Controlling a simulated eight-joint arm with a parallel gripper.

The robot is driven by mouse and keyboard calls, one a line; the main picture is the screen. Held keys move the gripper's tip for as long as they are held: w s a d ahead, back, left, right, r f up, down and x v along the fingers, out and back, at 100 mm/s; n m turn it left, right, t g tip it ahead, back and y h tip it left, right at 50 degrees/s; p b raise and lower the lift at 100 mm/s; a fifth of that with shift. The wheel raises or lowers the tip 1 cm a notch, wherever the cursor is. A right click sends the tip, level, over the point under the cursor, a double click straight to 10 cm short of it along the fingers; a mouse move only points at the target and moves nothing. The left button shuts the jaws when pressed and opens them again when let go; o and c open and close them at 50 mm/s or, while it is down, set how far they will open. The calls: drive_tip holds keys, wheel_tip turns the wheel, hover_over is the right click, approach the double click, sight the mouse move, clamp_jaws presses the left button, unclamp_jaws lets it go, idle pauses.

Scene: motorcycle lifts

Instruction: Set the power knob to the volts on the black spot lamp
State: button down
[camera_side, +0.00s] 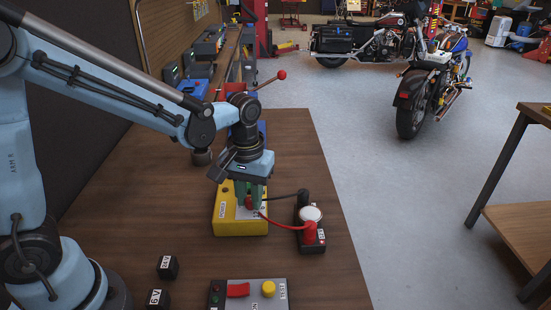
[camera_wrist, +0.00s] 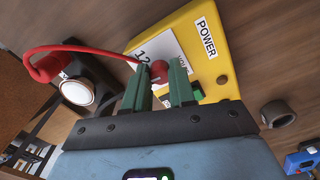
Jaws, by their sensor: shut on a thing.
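My gripper (camera_wrist: 161,68) is shut on the red power knob (camera_wrist: 159,72) of the yellow power box (camera_wrist: 226,62), with one green finger on each side of it. In the side view my gripper (camera_side: 252,197) points down over the yellow box (camera_side: 228,227). A white dial plate (camera_wrist: 168,47) beside the knob shows "12"; its other marks are partly hidden, and I cannot tell the knob's setting. The black spot lamp (camera_side: 302,238), with a pale round lens, stands right of the box. It also shows in the wrist view (camera_wrist: 102,72). Its small white label is unreadable.
A red lead (camera_side: 285,226) and a black lead (camera_side: 282,196) run between box and lamp. Two black blocks (camera_side: 168,267) (camera_side: 157,299) lie at front left, the nearer marked "6 V". A grey panel (camera_side: 245,288) with a red switch and yellow button stands in front.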

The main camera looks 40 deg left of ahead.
sight(248, 199)
drive_tip(key=m, duration=1)
drive_tip(key=shift+a, duration=0.1)
drive_tip(key=shift+m, duration=0.4)
drive_tip(key=c, duration=0.9)
unclamp_jaws()
drive_tip(key=shift+c, duration=0.2)
drive_tip(key=shift+r, duration=0.1)
wheel_tip(248, 199, up, 12)
drive_tip(key=shift+s, duration=0.1)
